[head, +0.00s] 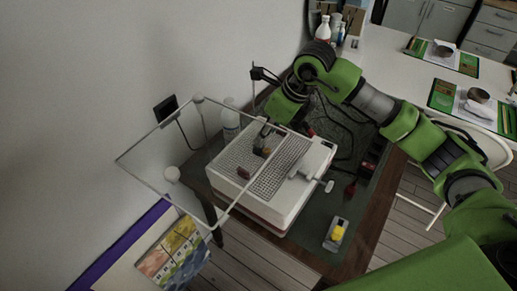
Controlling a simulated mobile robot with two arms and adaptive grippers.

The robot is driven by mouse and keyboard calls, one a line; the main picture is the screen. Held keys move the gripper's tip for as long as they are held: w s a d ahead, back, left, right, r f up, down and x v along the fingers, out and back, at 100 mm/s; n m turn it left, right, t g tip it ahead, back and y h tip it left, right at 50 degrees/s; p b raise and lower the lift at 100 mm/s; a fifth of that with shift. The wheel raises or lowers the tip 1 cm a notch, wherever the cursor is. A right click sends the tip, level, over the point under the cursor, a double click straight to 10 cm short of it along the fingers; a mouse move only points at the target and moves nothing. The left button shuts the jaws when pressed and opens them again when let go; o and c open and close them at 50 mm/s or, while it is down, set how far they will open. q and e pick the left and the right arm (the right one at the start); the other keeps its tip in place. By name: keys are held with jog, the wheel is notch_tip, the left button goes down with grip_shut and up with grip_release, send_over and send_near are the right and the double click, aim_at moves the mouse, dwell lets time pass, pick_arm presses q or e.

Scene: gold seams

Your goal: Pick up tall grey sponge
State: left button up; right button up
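My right arm comes in from the right and bends down over a white box with a perforated top (290,163). My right gripper (264,134) is low over the back of that top, small and dark, and I cannot make out whether its fingers are apart. A small greyish piece (258,142) is right at the fingertips; I cannot tell whether it is the tall grey sponge or whether it is held. Small brown pieces (243,172) lie on the perforated top. My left gripper is not in view.
A clear panel (152,151) stands over the box's left side. A white bottle (231,121) is behind the box. A small tray with a yellow block (337,233) sits on the dark table mat to the right. Another white table is at the back right.

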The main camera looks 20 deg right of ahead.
jog(key=shift+x, duration=0.85)
jog(key=p+x, duration=0.2)
jog(key=x, duration=0.2)
jog(key=shift+s, duration=0.1)
jog(key=shift+f, duration=0.65)
jog(key=c, duration=0.8)
